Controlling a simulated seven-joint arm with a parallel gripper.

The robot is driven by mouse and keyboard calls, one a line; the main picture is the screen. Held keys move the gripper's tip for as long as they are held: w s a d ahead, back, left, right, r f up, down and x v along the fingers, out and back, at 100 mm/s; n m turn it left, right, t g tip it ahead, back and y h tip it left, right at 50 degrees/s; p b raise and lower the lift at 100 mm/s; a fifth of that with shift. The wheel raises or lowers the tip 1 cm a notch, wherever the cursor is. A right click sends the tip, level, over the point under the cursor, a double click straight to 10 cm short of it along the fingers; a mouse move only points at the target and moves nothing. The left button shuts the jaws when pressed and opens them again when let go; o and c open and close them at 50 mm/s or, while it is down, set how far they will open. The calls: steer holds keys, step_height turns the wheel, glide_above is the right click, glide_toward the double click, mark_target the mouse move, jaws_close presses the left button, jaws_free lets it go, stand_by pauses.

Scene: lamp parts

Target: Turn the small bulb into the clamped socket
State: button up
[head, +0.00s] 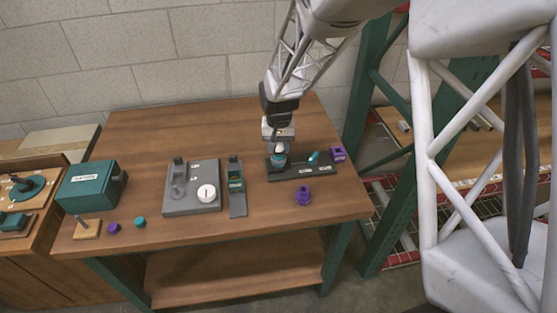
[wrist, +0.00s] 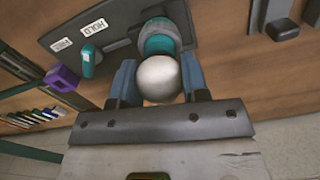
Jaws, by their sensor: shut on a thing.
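The small bulb (wrist: 158,78) is a round white globe in the wrist view, between the blue fingers of my gripper (wrist: 159,84). The gripper is shut on it. The clamped socket (wrist: 158,40) is teal and sits in a dark clamp board (wrist: 115,38) labelled HOLD. The bulb is in line with the socket and overlaps its near end; how deep it sits in the socket is hidden. In the head view my gripper (head: 278,138) points down over the socket (head: 279,160) at the left end of the clamp board (head: 300,171). The bulb is hard to make out there.
A teal lever (head: 313,156) stands on the board, with a purple block (head: 338,154) at its right end. A purple socket (head: 303,195) stands in front. Left are a dark narrow stand (head: 237,205), a grey fixture (head: 190,206) and a teal box (head: 90,187).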

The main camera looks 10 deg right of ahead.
steer(key=shift+m, duration=0.4)
steer(key=m, duration=0.2)
steer(key=shift+m, duration=2.3)
steer(key=m, duration=0.4)
steer(key=shift+m, duration=1.4)
steer(key=shift+m, duration=0.6)
steer(key=o, duration=0.9)
steer(key=shift+f, duration=0.1)
